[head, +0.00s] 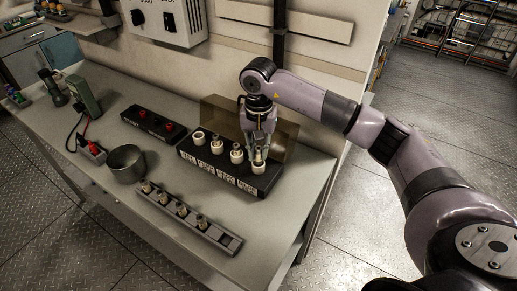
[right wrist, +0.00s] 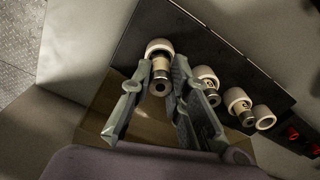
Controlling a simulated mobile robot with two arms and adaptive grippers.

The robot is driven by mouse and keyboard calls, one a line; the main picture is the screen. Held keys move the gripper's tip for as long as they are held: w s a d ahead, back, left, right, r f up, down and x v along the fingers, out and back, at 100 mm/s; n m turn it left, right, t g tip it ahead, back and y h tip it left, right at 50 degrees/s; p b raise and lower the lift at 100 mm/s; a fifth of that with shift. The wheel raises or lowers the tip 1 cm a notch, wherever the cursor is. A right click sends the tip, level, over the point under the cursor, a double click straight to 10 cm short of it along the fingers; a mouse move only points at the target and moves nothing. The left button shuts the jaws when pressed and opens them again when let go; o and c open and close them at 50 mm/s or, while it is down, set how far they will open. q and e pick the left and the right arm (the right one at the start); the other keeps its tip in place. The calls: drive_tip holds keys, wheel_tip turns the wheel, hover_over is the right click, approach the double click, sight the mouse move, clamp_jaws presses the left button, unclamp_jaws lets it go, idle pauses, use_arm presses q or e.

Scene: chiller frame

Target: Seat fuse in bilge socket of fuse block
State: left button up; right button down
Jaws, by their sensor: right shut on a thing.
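The black fuse block (head: 187,152) has a row of white sockets and a label below each; I cannot read the labels. My right gripper (head: 259,151) points down over the rightmost socket (head: 259,168) and is shut on a fuse. In the right wrist view the fuse (right wrist: 160,73) is between the fingers (right wrist: 152,88), in line with a white socket ring (right wrist: 160,46). Its far end is at or in the ring; I cannot tell how deep. The two middle sockets (head: 217,147) hold fuses. The leftmost socket (head: 199,138) looks empty. My left gripper is out of view.
A translucent brown cover (head: 222,113) stands raised behind the block. A grey rack (head: 217,236) with several fuses lies in front. A metal cup (head: 126,165), a black box with red knobs (head: 150,124) and a tester (head: 85,95) stand left. The bench's right front is clear.

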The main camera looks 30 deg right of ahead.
sight(259, 148)
drive_tip(key=shift+f+b, duration=1.15)
drive_tip(key=shift+f, duration=0.15)
drive_tip(key=c, duration=1.4)
unclamp_jaws()
drive_tip(key=shift+c, duration=0.2)
wheel_tip(259, 148, up, 12)
drive_tip(key=shift+r, duration=0.1)
drive_tip(key=shift+d, duration=0.1)
